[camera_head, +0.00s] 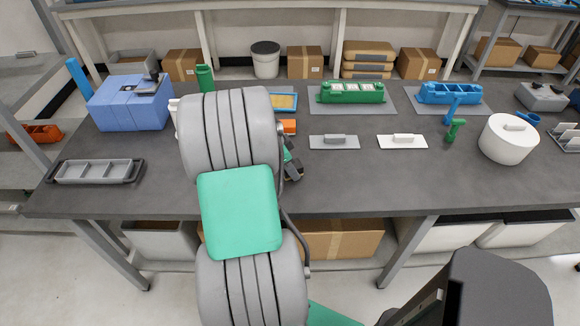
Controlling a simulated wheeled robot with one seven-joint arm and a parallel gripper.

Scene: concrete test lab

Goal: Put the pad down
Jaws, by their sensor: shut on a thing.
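My arm crosses the middle of the view and hides most of my gripper (292,163), which shows only as a dark piece beside the arm, over the workbench (390,185). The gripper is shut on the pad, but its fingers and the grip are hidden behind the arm. A small orange piece (288,127) shows just beyond the gripper; I cannot tell whether it is part of the pad or lies on the bench. I cannot tell how high the pad is above the bench.
A grey plate (322,143) and a white plate (390,143), both with handles, lie right of my arm. A blue-framed tray (284,102) lies behind. A blue box (125,108), a grey divided tray (90,172) and a white round container (508,142) stand around. The front right bench is clear.

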